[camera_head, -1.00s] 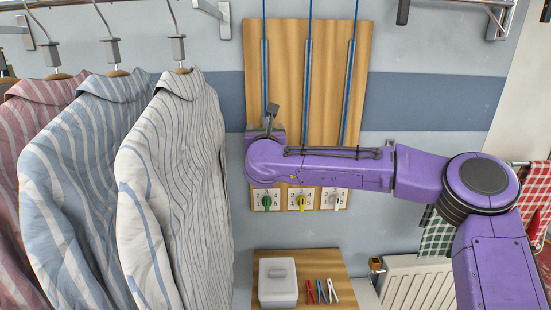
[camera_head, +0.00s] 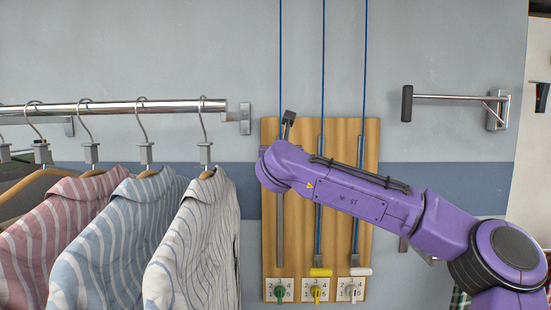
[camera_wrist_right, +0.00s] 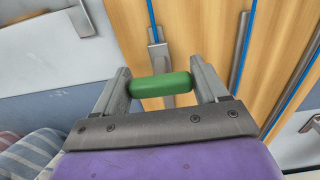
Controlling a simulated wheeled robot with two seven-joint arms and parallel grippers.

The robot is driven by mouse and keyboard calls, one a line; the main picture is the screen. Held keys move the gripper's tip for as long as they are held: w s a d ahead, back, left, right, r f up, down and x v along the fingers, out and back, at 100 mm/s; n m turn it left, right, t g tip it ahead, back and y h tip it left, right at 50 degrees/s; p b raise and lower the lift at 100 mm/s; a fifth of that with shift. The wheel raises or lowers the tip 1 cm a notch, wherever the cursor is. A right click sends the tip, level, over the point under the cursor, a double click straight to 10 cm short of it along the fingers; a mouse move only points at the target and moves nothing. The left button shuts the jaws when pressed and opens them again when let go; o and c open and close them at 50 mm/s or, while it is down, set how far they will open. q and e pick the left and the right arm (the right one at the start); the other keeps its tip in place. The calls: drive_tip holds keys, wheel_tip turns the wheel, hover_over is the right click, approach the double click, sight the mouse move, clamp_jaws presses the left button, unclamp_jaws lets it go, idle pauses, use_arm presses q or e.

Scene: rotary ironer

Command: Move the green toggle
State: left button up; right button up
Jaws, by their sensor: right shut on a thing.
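The green toggle (camera_wrist_right: 160,85) is a short rounded bar, seen in the right wrist view between the fingers of my right gripper (camera_wrist_right: 162,87), which is shut on its two ends. In the head view the right gripper (camera_head: 288,118) is at the upper left of a wooden board (camera_head: 300,128); the toggle is hidden there behind my purple arm. Below it a grey slot runs down the board to a dial with a green knob (camera_head: 280,293). My left gripper is not in view.
A yellow toggle (camera_head: 320,272) and a white toggle (camera_head: 361,271) sit low on neighbouring slots, above yellow and white dials. Blue cords run upward. Striped shirts (camera_head: 190,250) hang from a rail (camera_head: 130,107) at left. A wall bracket (camera_head: 450,97) is at right.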

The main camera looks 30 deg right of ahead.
drive_tip(key=shift+s+r, duration=0.1)
drive_tip(key=shift+r, duration=0.3)
drive_tip(key=o, duration=1.4)
drive_tip(key=shift+f, duration=0.15)
drive_tip(key=b+v, duration=0.6)
drive_tip(key=v, duration=0.4)
drive_tip(key=shift+s+a, duration=0.15)
drive_tip(key=shift+s, duration=0.05)
drive_tip(key=shift+a, duration=0.1)
